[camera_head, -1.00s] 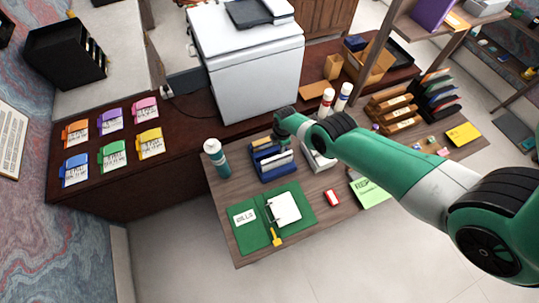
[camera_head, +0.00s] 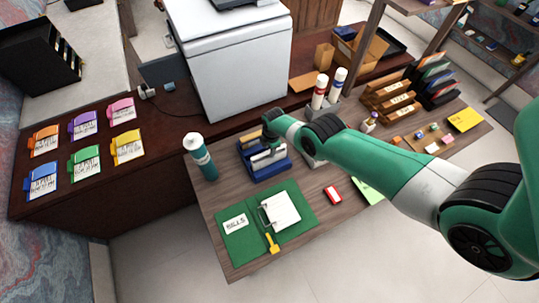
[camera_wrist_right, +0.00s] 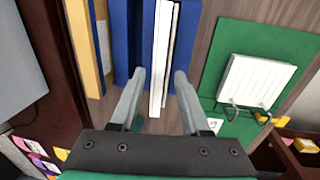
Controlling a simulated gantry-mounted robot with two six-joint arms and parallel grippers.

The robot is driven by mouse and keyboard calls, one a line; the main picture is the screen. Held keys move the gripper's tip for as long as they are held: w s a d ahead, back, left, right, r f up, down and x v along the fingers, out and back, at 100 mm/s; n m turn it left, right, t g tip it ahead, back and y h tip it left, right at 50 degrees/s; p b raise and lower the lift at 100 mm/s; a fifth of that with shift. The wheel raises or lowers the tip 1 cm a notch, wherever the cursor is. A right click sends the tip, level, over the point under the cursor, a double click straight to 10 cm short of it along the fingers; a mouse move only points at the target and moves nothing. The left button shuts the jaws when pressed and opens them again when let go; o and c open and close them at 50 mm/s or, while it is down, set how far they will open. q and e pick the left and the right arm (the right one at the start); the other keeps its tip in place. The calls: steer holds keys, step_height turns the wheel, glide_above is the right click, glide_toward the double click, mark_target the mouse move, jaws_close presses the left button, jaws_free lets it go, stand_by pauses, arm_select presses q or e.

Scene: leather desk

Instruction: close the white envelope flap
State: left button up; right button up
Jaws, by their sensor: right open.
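White flat pieces (camera_wrist_right: 162,50), which look like envelopes or paper, stand on edge in a blue holder (camera_wrist_right: 122,35). The holder is also on the desk in the head view (camera_head: 268,170). I cannot tell which piece is the white envelope, and no flap can be made out. My right gripper (camera_wrist_right: 160,74) is open, its fingers to either side of the white pieces in the wrist view. In the head view it is above the back of the holder, its fingers largely hidden. I cannot tell whether it touches anything. My left gripper is not in view.
A green binder (camera_head: 236,246) with a white pad (camera_head: 282,212) lies in front of the holder. A teal bottle (camera_head: 204,160) stands left of it. A red-and-white item (camera_head: 333,194) lies right of the binder. A white printer (camera_head: 238,70) stands behind.

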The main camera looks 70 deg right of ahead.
steer(key=shift+f, duration=0.1)
jaws_close()
stand_by(0.3)
